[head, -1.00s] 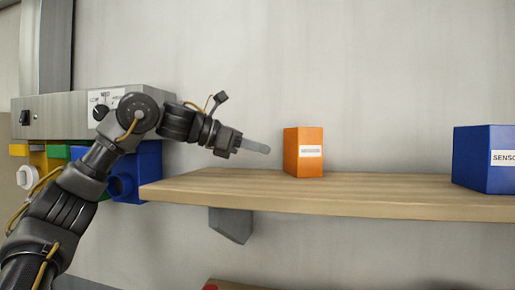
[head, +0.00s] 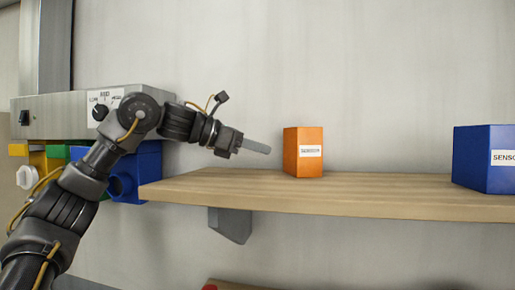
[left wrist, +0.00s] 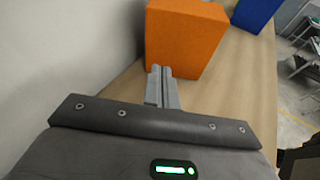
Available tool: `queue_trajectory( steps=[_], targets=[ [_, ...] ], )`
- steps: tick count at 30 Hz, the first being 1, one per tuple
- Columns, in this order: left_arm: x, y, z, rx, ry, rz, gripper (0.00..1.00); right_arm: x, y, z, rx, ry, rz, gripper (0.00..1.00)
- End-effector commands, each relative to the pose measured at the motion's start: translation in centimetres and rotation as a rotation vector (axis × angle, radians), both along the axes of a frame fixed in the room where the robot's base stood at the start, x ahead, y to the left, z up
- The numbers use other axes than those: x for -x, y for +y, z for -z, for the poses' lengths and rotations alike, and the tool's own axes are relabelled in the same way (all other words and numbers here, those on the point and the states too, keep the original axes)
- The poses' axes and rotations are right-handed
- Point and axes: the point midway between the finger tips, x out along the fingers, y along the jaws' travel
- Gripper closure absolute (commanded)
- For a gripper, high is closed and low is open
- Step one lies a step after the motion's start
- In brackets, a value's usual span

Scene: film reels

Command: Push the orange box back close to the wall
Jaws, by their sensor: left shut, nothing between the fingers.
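The orange box (head: 303,152) stands upright on the wooden shelf (head: 380,201), with a white label on its front. My left gripper (head: 266,149) is to the left of the box, above the shelf, with its fingers shut, empty and pointing right at it. In the head view a small gap shows between the fingertips and the box. In the left wrist view the shut fingers (left wrist: 158,72) point at the near face of the orange box (left wrist: 185,38), and their tips overlap its lower edge. My right gripper is not in view.
A blue box (head: 485,158) stands at the right of the shelf; part of it also shows in the left wrist view (left wrist: 255,12). The grey wall (head: 350,70) runs behind the shelf. A metal box with a knob (head: 60,115) is at the left. The shelf between the boxes is clear.

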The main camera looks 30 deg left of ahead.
Motion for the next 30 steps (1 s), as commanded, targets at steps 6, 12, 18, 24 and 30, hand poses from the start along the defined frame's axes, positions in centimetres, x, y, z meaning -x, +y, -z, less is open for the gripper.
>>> queue_trajectory(
  steps=[6,12,18,24,30],
  targets=[
    [-0.4,-1.1,0.0,0.0,0.0,0.002,1.0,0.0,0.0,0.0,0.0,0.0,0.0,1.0],
    [-0.8,-2.0,0.0,0.0,0.0,0.001,1.0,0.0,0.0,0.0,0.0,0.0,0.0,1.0],
    [-1.2,-2.9,0.0,0.0,0.002,0.001,1.0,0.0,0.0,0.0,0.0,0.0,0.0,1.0],
    [-1.6,-3.8,0.0,-0.001,0.001,0.001,1.0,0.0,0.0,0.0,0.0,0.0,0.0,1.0],
    [-1.9,-4.7,0.0,0.0,0.0,0.001,1.0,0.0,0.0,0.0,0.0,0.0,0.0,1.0]
  ],
)
